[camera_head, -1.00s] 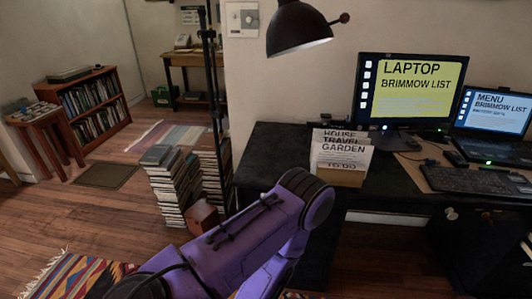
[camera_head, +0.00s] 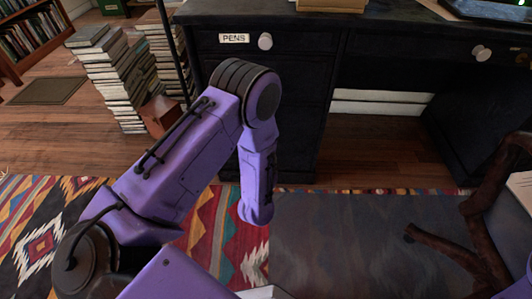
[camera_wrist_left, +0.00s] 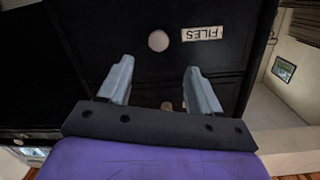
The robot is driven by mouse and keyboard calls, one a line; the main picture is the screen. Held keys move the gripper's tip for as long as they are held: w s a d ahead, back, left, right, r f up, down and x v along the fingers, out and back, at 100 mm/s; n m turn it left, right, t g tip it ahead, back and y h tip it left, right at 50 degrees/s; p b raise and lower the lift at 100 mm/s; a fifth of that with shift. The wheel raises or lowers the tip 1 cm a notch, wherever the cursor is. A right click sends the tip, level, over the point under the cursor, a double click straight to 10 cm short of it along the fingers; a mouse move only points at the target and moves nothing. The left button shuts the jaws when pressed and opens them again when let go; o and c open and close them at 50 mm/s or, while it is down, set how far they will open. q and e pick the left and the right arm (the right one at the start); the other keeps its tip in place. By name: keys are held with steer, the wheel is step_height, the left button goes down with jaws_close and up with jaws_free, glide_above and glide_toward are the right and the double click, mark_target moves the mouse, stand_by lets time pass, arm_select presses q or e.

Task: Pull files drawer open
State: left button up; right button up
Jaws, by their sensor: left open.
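The black files drawer (camera_wrist_left: 145,75) fills much of the left wrist view, with its FILES label (camera_wrist_left: 202,34) upside down. A round pale knob (camera_wrist_left: 158,40) sits beside the label. My left gripper (camera_wrist_left: 157,68) is open and empty, its two grey fingers pointing toward the drawer front. The knob appears just beyond the fingertips, between their lines; I cannot tell the exact gap. In the head view my purple left arm covers part of the desk's drawer stack, and the FILES label and left gripper do not show. My right gripper is not in view.
The desk's upper drawer front has a PENS label (camera_head: 234,38) and a knob (camera_head: 265,41). Stacks of books (camera_head: 112,75) stand left of the desk. A patterned rug (camera_head: 215,235) and a dark brown wooden frame (camera_head: 485,205) are in front.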

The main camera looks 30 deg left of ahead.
arm_select(q)
steer(key=w+a+y+b, duration=0.1)
steer(key=w+a+b, duration=0.3)
steer(key=w, duration=0.6)
steer(key=shift+w+a+f+b, duration=0.2)
steer(key=shift+a+f+b, duration=0.15)
steer(key=shift+a, duration=0.4)
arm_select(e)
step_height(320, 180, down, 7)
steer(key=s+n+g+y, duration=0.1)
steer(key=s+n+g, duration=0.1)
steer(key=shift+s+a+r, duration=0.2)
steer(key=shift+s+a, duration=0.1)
arm_select(q)
jaws_close()
steer(key=shift+t, duration=0.3)
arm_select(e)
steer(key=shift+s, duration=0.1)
